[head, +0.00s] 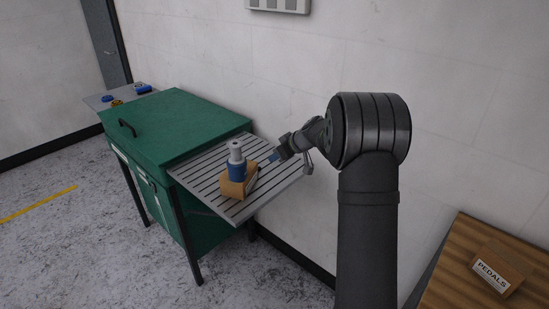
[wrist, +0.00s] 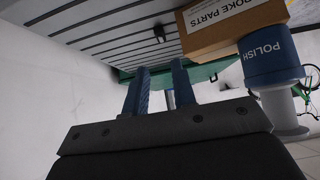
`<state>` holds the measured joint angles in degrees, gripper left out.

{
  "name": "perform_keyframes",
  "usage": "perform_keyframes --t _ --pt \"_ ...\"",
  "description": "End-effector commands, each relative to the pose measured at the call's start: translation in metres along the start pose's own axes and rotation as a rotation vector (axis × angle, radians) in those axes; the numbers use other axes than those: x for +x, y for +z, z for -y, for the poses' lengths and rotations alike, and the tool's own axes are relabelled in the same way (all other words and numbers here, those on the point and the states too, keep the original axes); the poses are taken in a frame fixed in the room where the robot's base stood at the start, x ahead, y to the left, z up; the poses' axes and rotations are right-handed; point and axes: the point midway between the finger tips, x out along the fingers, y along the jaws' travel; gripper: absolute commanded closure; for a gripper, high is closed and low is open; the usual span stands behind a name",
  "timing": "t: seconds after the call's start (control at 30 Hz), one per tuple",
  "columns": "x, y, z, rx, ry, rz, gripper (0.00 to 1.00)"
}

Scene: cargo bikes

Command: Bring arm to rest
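My gripper (head: 273,158) is at the right side of the slatted grey shelf, close to the cardboard box and bottle. In the wrist view its two blue fingers (wrist: 160,80) stand apart with nothing between them. The cardboard box (head: 236,189) lies on the shelf with a blue and grey bottle (head: 236,163) on top. In the wrist view the box (wrist: 235,22) shows part of a label ending "OKE PARTS". The bottle (wrist: 268,60) reads "POLISH". Both are to the right of the fingers there, apart from them.
The slatted shelf (head: 282,184) sticks out from a green cabinet (head: 175,125) beside the white wall. Small blue and yellow items (head: 117,103) lie on a ledge behind the cabinet. A box marked "PEDALS" (head: 497,270) lies on a wooden surface (head: 450,280) at lower right.

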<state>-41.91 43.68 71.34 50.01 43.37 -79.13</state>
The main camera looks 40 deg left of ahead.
Motion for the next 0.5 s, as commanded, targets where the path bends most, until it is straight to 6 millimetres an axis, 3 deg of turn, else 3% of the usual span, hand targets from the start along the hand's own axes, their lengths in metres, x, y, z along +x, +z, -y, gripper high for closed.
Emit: perform_keyframes --t 0.33,0.5 --pt "0.002 0.000 0.000 0.000 0.000 0.000 0.76" --pt "0.019 0.001 0.000 0.000 -0.001 0.001 0.76"
